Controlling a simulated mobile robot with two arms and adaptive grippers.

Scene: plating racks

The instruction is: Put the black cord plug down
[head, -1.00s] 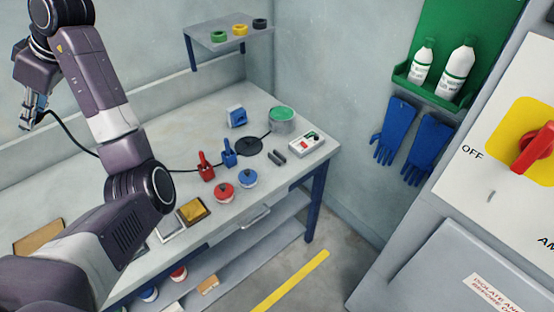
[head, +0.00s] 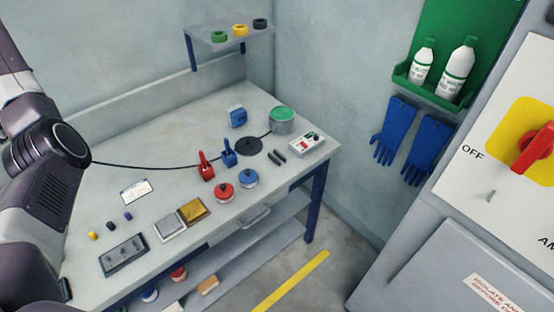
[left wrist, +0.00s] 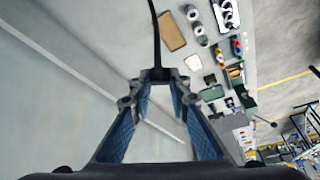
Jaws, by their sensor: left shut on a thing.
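My left gripper (left wrist: 156,82) shows in the left wrist view, its fingers closing together at the tips. A black cord (left wrist: 155,35) runs up from between the fingertips. The plug at its end is mostly hidden by the fingers. In the head view the left gripper is outside the picture. There the cord (head: 150,167) stretches from behind my left arm across the bench (head: 175,130) towards a black disc (head: 248,147). My right gripper is not in view.
Red (head: 206,168) and blue (head: 229,155) handled pieces stand near the cord. Red (head: 225,192) and blue (head: 249,179) round knobs are by the front edge. A white label card (head: 134,191) lies at left. The bench's back middle is clear.

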